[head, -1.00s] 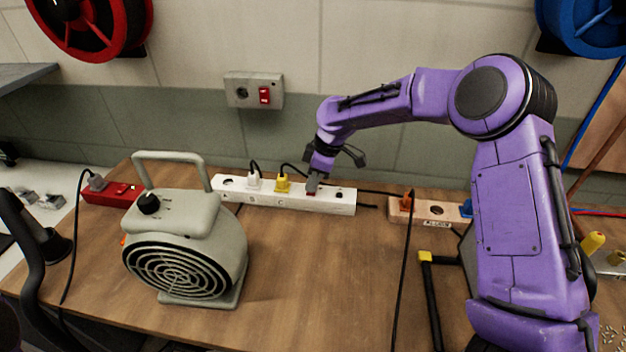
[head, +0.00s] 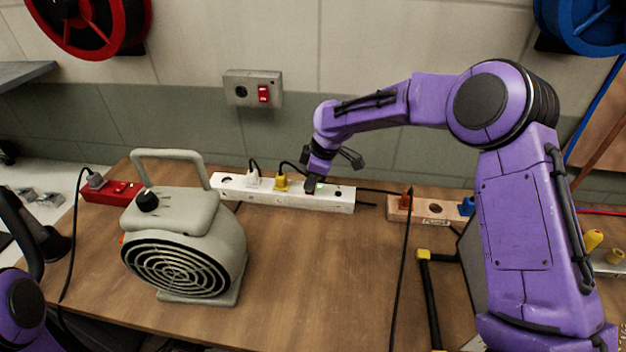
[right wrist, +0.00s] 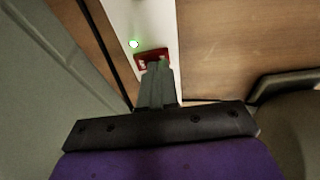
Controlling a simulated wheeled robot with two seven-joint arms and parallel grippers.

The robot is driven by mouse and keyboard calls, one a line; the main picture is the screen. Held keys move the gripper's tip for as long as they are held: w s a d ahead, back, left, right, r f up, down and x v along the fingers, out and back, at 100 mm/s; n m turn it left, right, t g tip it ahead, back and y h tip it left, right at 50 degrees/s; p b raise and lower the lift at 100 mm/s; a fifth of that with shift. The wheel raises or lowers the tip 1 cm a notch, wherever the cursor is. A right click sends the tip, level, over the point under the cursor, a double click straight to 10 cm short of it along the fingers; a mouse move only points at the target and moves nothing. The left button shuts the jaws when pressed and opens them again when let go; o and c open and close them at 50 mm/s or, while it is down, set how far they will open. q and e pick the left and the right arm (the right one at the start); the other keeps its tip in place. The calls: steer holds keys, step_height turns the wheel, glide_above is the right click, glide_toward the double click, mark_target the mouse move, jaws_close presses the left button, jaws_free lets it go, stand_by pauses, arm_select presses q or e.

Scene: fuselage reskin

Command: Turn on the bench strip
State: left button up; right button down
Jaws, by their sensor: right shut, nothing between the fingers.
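A white power strip (head: 268,193) lies along the back of the wooden bench, with a white plug (head: 253,178) and a yellow plug (head: 282,183) in it. My right gripper (head: 311,186) is shut and empty, its tips down at the strip to the right of the yellow plug. In the right wrist view, the shut fingers (right wrist: 157,78) are at the red switch (right wrist: 151,56) on the white strip and cover part of it. A small lamp (right wrist: 134,44) beside the switch glows green. My left gripper is not in view.
A grey-green fan heater (head: 185,240) stands at the front left. A red strip (head: 110,190) lies left of it. A wooden-coloured socket block (head: 430,210) lies to the right, with cables around it. A wall box (head: 253,90) with a red switch is behind.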

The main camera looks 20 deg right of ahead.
steer(key=shift+w+d+r+p, duration=0.1)
steer(key=shift+w+d+p, duration=0.25)
steer(key=shift+d, duration=0.15)
steer(key=shift+a+r, duration=0.1)
steer(key=shift+r, duration=0.1)
step_height(320, 180, up, 5)
steer(key=p, duration=0.5)
steer(key=shift+s+f+p, duration=0.15)
steer(key=shift+p, duration=0.15)
steer(key=shift+s+r+b, duration=0.2)
steer(key=shift+s+b, duration=0.05)
steer(key=shift+b, duration=0.65)
step_height(320, 180, up, 8)
steer(key=b, duration=0.1)
glide_above(314, 190)
steer(key=s+d, duration=0.1)
steer(key=s, duration=0.2)
steer(key=shift+w+d, duration=0.1)
steer(key=shift+w, duration=0.1)
steer(key=shift+f, duration=0.15)
